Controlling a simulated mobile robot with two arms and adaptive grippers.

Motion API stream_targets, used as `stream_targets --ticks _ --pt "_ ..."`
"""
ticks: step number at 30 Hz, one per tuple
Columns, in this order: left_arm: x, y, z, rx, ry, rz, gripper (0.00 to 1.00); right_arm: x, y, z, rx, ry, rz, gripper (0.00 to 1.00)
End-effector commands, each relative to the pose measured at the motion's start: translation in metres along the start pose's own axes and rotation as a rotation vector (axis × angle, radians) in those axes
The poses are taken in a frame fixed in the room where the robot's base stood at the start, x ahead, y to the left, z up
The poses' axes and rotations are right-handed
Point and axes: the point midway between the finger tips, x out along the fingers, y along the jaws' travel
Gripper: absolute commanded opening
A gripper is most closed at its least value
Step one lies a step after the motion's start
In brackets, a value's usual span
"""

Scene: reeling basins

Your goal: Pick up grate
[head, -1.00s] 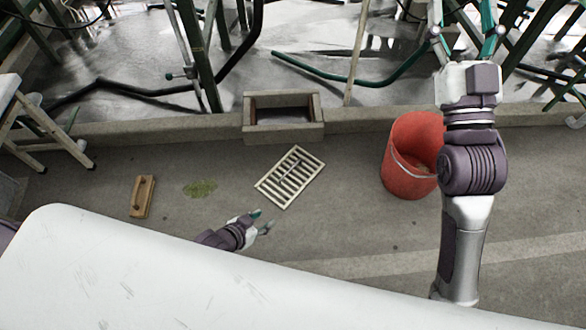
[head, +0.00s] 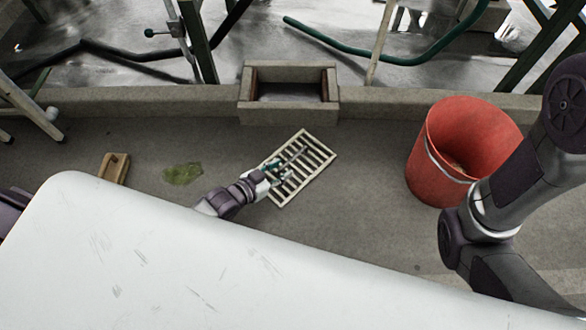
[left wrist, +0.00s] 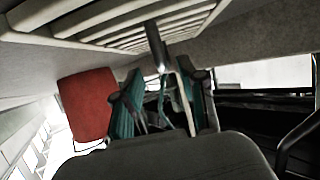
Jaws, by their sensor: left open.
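The grate (head: 312,168) is a pale slatted rectangle lying on the concrete floor in front of the stone box. In the left wrist view the grate (left wrist: 90,22) fills the top, with a dark bar-like handle (left wrist: 156,46) pointing toward the fingers. My left gripper (head: 280,172) is open at the grate's left side, over or beside its slats. In the left wrist view the teal fingers (left wrist: 162,108) stand apart close to the grate's handle; I cannot tell if they touch it. My right gripper is out of view; only its arm shows at right.
A red bucket (head: 440,165) stands to the right of the grate. A stone box opening (head: 290,108) is set in the low kerb behind it. A wooden float (head: 114,167) and a green patch (head: 183,174) lie at left. Bare floor lies between grate and bucket.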

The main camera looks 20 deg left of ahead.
Motion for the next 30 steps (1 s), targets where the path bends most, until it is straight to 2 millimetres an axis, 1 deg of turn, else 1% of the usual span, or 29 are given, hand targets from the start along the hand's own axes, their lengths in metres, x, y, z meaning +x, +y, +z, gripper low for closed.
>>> stream_targets --ticks 1,5,7,12,15,18,27,29,30 --pt "0.007 0.0 0.002 0.0 0.001 0.0 0.41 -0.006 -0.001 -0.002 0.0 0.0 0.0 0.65" --pt "0.013 0.0 0.001 0.0 -0.001 0.0 0.41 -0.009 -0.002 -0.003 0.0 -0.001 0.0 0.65" --pt "0.018 -0.001 0.0 0.0 0.002 0.0 0.41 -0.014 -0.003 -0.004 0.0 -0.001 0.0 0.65" --pt "0.041 -0.005 -0.004 -0.001 0.003 0.0 0.41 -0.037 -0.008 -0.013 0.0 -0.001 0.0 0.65" --pt "0.053 -0.005 -0.006 -0.001 0.002 0.001 0.41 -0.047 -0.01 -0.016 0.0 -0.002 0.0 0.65" --pt "0.061 -0.005 -0.008 -0.001 0.001 0.001 0.41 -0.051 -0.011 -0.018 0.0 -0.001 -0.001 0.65" --pt "0.063 -0.005 -0.01 -0.001 -0.002 0.0 0.41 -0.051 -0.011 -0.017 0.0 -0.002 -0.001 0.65" --pt "0.063 -0.005 -0.01 -0.001 -0.001 0.0 0.31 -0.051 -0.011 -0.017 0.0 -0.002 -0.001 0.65" --pt "0.063 -0.005 -0.01 -0.001 -0.001 0.0 0.25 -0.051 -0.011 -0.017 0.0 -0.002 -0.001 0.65"
